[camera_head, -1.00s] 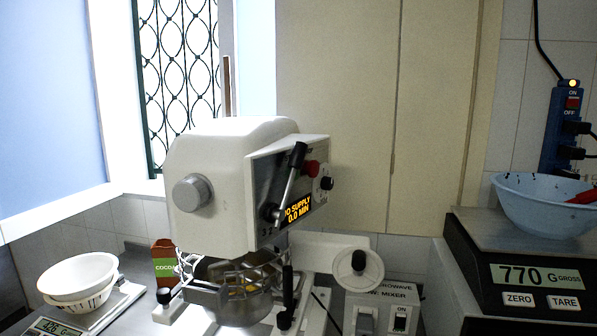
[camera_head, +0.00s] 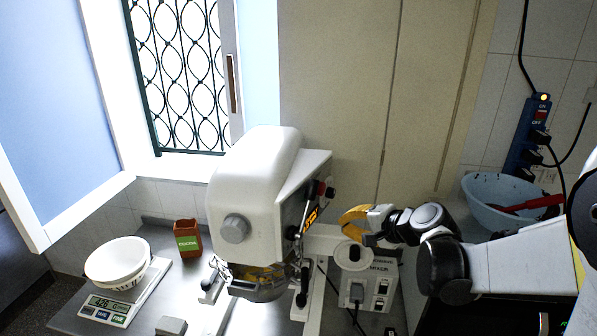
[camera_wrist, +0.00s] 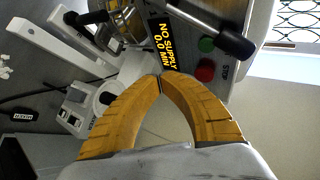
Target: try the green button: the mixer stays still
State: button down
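The white stand mixer (camera_head: 255,185) stands on the table, its control panel turned toward the right. In the wrist view its display (camera_wrist: 172,48) reads "NO SUPPLY 0.0 MIN". The green button (camera_wrist: 206,45) sits on the panel beside the display, with the red button (camera_wrist: 205,70) below it and a black lever (camera_wrist: 212,28) above. My gripper (camera_wrist: 160,78) has its two yellow fingers meeting at the tips, with nothing visible between them. The tips appear just below the display, left of both buttons in the picture. In the head view, my gripper (camera_head: 342,220) is right of the mixer.
A socket box (camera_head: 370,285) with switches and a plug stands below my gripper. A wall power strip (camera_head: 528,135) has a lit lamp. A white bowl (camera_head: 118,262) on a scale and a brown carton (camera_head: 187,238) are left; a blue bowl (camera_head: 480,195) is right.

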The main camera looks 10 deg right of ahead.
jog(key=shift+w+d+r+m+t+p, duration=0.2)
jog(key=shift+w+d+r+m+p, duration=0.15)
jog(key=shift+d+r, duration=0.2)
jog(key=shift+w+d+r+m+t+p, duration=0.2)
jog(key=shift+d+r+m+p, duration=0.2)
jog(key=shift+d+r, duration=0.1)
jog(key=shift+a, duration=0.1)
jog(key=w+a, duration=0.5)
jog(key=a, duration=0.1)
jog(key=shift+w+a, duration=0.25)
jog(key=shift+a, duration=0.15)
jog(key=shift+w+a+f, duration=0.1)
jog(key=shift+a, duration=0.05)
dwell(0.8)
jog(key=shift+w+a, duration=0.15)
jog(key=shift+a, duration=0.05)
